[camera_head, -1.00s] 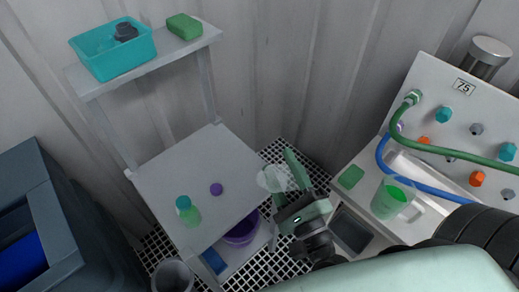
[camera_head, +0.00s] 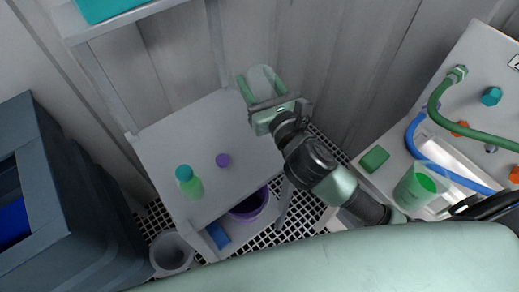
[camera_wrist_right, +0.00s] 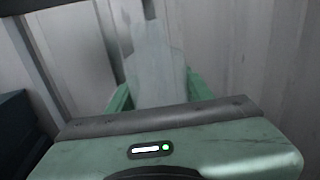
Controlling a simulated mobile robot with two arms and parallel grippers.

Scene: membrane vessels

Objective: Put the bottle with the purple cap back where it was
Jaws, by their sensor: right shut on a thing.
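My right gripper (camera_head: 259,84) is shut on a clear, whitish bottle (camera_head: 264,76), held above the back right corner of the grey shelf (camera_head: 200,130). In the right wrist view the bottle (camera_wrist_right: 155,65) stands between the green fingers, pale and see-through; I see no purple cap on it. A small round purple cap (camera_head: 223,160) sits on the shelf, in front and left of the gripper. A bottle with a teal cap (camera_head: 184,173) and green liquid stands on the shelf, left of the purple cap. My left gripper is not in view.
A teal bin (camera_head: 105,8) is on the upper shelf. A purple bowl (camera_head: 250,208) and a blue item (camera_head: 218,235) are below. A green-filled jug (camera_head: 417,187) and green sponge (camera_head: 374,159) are at right.

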